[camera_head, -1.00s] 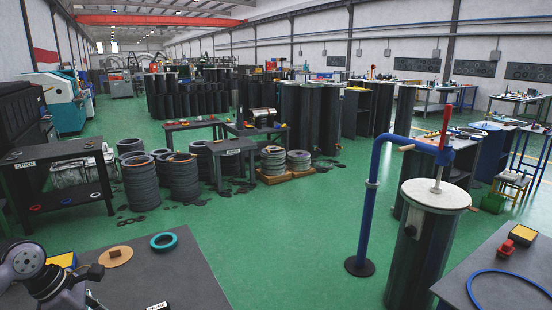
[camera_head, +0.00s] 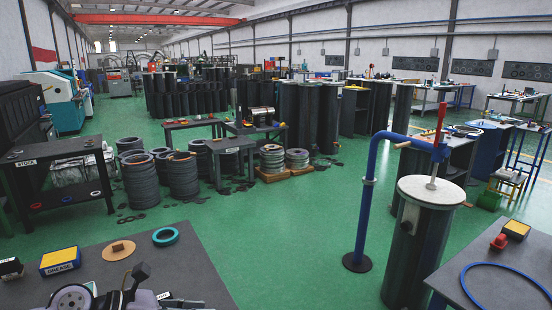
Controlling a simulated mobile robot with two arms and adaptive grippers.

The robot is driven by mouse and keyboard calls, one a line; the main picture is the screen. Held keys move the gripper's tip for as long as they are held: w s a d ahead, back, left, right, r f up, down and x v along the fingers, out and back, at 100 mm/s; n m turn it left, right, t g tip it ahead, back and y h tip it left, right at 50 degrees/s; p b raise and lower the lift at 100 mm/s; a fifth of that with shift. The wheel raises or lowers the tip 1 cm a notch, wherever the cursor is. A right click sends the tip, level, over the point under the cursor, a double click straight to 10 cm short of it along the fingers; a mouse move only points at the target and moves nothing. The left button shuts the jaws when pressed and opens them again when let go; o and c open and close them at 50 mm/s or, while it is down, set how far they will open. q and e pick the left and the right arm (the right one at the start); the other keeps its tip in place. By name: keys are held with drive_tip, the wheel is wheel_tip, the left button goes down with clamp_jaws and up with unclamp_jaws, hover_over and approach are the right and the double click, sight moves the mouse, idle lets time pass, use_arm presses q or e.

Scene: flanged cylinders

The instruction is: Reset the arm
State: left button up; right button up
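My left arm shows at the bottom left in the head view, low over the dark near table (camera_head: 205,270). Its grey and black gripper (camera_head: 132,286) is partly cut off by the bottom edge, and its finger opening cannot be made out. I see nothing clearly held in it. My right gripper is not in view. On the same table lie a teal ring (camera_head: 166,236), a tan flanged disc (camera_head: 118,250) and a yellow-topped box marked GREASE (camera_head: 60,261), all beyond the gripper and apart from it.
A flanged cylinder (camera_head: 408,260) stands at right beside a blue post (camera_head: 366,200). The right table (camera_head: 500,262) holds a blue ring (camera_head: 505,285). Green floor between is clear.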

use_arm(q)
drive_tip(key=w+d+r+n+t+h, duration=0.1)
drive_tip(key=d+r+n+t+h, duration=0.2)
drive_tip(key=d+r+n+t, duration=0.5)
drive_tip(key=s+a+f+n+t+y, duration=0.1)
drive_tip(key=s+a+f+n+y, duration=0.1)
drive_tip(key=a+f+n+y, duration=0.9)
drive_tip(key=s+a+f+n+y, duration=0.2)
drive_tip(key=a+f+n+y, duration=0.15)
drive_tip(key=n, duration=1.35)
drive_tip(key=s+d+f+n+g, duration=0.1)
drive_tip(key=s+f+n+g, duration=0.5)
drive_tip(key=s, duration=0.5)
drive_tip(key=s+d+f+n+g, duration=0.1)
drive_tip(key=s+f+n+g, duration=0.1)
drive_tip(key=s+f+g, duration=0.55)
drive_tip(key=s+f+t, duration=0.1)
drive_tip(key=s+f, duration=0.1)
drive_tip(key=f, duration=1)
drive_tip(key=s+f+t, duration=0.1)
drive_tip(key=s+f, duration=0.2)
drive_tip(key=f, duration=1)
drive_tip(key=s+a+f+m+g, duration=0.1)
drive_tip(key=s+a+f, duration=0.1)
drive_tip(key=s+f, duration=1.4)
drive_tip(key=shift+s+a+f, duration=0.35)
drive_tip(key=shift+a+f, duration=0.05)
drive_tip(key=shift+f, duration=0.05)
